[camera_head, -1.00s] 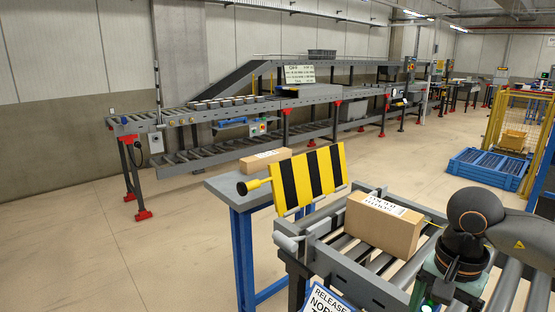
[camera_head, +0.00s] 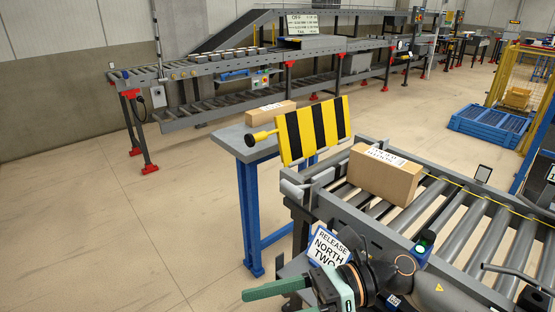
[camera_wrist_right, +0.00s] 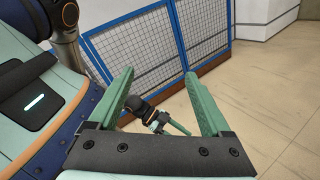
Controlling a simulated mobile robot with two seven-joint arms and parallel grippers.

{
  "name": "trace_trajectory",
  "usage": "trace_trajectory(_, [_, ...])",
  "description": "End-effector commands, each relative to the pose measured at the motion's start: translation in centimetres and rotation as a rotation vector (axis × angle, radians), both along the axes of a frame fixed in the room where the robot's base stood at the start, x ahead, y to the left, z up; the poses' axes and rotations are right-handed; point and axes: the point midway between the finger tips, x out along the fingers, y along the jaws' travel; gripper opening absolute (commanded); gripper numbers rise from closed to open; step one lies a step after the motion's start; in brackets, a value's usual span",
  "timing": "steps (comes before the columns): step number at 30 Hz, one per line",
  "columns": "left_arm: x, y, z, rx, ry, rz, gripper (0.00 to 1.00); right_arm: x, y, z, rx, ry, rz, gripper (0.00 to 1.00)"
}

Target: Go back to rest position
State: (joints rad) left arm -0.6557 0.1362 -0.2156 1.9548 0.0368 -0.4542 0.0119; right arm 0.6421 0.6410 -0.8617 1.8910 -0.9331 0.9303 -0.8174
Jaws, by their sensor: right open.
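My right gripper (camera_head: 262,300) shows at the bottom of the head view, with a green finger pointing left; its lower part is cut off by the frame edge. In the right wrist view its two green fingers (camera_wrist_right: 159,76) stand wide apart with nothing between them. Beyond them, in that view, a small dark arm joint with green finger-like parts (camera_wrist_right: 158,118) appears to be my left gripper; its opening is unclear. My left arm is not seen in the head view. A cardboard box (camera_head: 385,174) sits on the near roller conveyor (camera_head: 470,215), apart from my right gripper.
A yellow-black striped barrier (camera_head: 312,132) stands at the conveyor's end, near a grey-topped blue stand (camera_head: 236,137). A sign (camera_head: 325,246) hangs close to my right arm. Another box (camera_head: 270,113) lies behind. Blue mesh fencing (camera_wrist_right: 140,50) shows in the wrist view. Floor at left is clear.

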Motion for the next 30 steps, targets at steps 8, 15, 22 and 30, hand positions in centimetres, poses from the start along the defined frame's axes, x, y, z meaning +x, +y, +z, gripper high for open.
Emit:
trace_trajectory(8, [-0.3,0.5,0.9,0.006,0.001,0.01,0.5,5.9,-0.9,1.8,0.465,0.861,-0.382,0.82])
trace_trajectory(15, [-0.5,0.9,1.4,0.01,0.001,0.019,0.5,9.7,-7.9,-7.5,0.83,1.659,-0.732,0.82])
trace_trajectory(22, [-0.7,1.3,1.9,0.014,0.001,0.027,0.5,4.2,-15.0,-21.8,1.184,2.358,-1.081,0.82])
trace_trajectory(30, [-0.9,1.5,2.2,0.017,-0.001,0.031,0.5,-4.8,-18.4,-30.2,-1.24,-2.353,1.134,0.82])
